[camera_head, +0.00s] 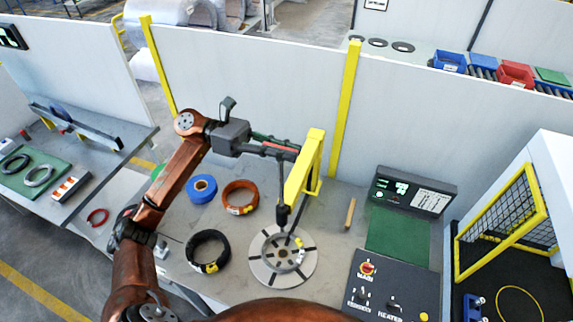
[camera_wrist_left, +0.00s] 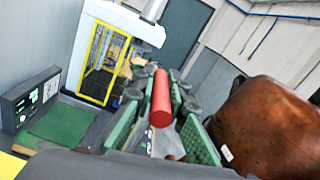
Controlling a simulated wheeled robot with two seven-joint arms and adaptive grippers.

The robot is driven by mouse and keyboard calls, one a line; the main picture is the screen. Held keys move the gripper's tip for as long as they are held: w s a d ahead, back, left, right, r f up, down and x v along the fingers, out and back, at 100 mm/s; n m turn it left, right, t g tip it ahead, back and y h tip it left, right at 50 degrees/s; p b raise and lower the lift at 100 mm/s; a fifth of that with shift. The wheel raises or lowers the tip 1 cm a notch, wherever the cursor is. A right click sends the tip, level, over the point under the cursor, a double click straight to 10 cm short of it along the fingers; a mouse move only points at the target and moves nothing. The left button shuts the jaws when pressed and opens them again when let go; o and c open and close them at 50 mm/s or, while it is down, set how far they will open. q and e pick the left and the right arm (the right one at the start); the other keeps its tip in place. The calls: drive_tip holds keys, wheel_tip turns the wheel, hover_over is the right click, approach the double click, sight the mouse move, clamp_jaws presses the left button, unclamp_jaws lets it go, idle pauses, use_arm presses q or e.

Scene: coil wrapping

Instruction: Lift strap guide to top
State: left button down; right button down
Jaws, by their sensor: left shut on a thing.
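My left gripper (camera_head: 280,148) is raised beside the top of the yellow post (camera_head: 305,165) on the bench. It is shut on a red bar-like handle, which I take to be the strap guide's handle (camera_head: 284,149). In the left wrist view the red handle (camera_wrist_left: 160,98) lies lengthwise between the green finger pads of my left gripper (camera_wrist_left: 163,118). A dark rod with a black block (camera_head: 283,214) hangs beside the post above the grey round turntable (camera_head: 270,270). How the handle joins the rod is not clear. My right gripper is out of view.
A black coil (camera_head: 207,251), an orange-brown coil (camera_head: 239,197) and a blue roll (camera_head: 202,189) lie left of the turntable. A wooden stick (camera_head: 350,213), green mat (camera_head: 398,234) and control panel (camera_head: 388,289) are to the right. A yellow-framed cage (camera_head: 500,222) stands far right.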

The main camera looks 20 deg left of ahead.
use_arm(q)
drive_tip(key=shift+w+r, duration=0.1)
drive_tip(key=shift+r, duration=0.4)
drive_tip(key=shift+a, duration=0.1)
drive_tip(key=c, duration=2.3)
unclamp_jaws()
drive_tip(key=shift+r, duration=0.1)
drive_tip(key=o, duration=0.4)
drive_tip(key=shift+c, duration=0.2)
drive_tip(key=shift+f, duration=0.2)
drive_tip(key=a, duration=1.2)
drive_tip(key=shift+f, duration=0.1)
